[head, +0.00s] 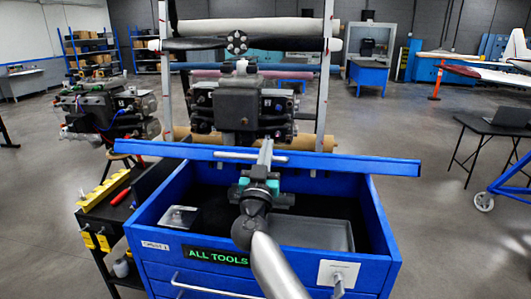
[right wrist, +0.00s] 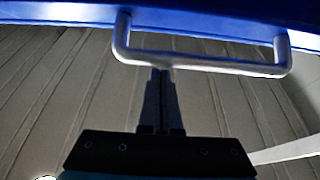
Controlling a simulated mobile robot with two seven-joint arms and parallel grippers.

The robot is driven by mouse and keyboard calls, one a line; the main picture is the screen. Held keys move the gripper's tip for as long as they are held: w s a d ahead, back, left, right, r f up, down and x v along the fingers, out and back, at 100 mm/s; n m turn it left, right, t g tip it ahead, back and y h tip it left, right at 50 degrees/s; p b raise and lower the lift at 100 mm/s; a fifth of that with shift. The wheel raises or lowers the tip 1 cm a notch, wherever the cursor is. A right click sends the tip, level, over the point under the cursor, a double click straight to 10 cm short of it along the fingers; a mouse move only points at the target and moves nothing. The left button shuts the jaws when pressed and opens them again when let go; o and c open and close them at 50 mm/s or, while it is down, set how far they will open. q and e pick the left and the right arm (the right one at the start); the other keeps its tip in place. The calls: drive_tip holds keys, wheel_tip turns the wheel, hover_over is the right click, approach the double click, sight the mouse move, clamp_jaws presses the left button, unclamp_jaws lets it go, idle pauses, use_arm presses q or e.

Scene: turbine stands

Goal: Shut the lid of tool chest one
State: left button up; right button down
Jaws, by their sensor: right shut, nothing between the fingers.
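Tool chest one (head: 160,245) is an open blue cabinet with an "ALL TOOLS" label on its front. Its blue lid (head: 350,163) is raised and shows nearly edge-on as a wide bar above the back of the chest. A grey bar handle (head: 236,155) is on the lid; it also shows in the right wrist view (right wrist: 215,65). My right gripper (head: 266,146) reaches over the open chest to the handle. Its fingers (right wrist: 160,75) are together and empty, with the tips at the handle bar. I cannot tell whether they touch it. My left gripper is out of view.
A grey tray (head: 320,236) and a small metal plate (head: 180,217) lie inside the chest. A black cart (head: 100,215) with a yellow rack stands close on the left. An engine (head: 235,108) on a stand is behind the lid.

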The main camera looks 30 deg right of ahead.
drive_tip(key=shift+s+a+f, duration=0.1)
drive_tip(key=shift+s+f, duration=0.05)
drive_tip(key=shift+f, duration=0.3)
drive_tip(key=shift+s+a+f, duration=0.1)
drive_tip(key=shift+s+f, duration=0.05)
drive_tip(key=shift+f, duration=0.3)
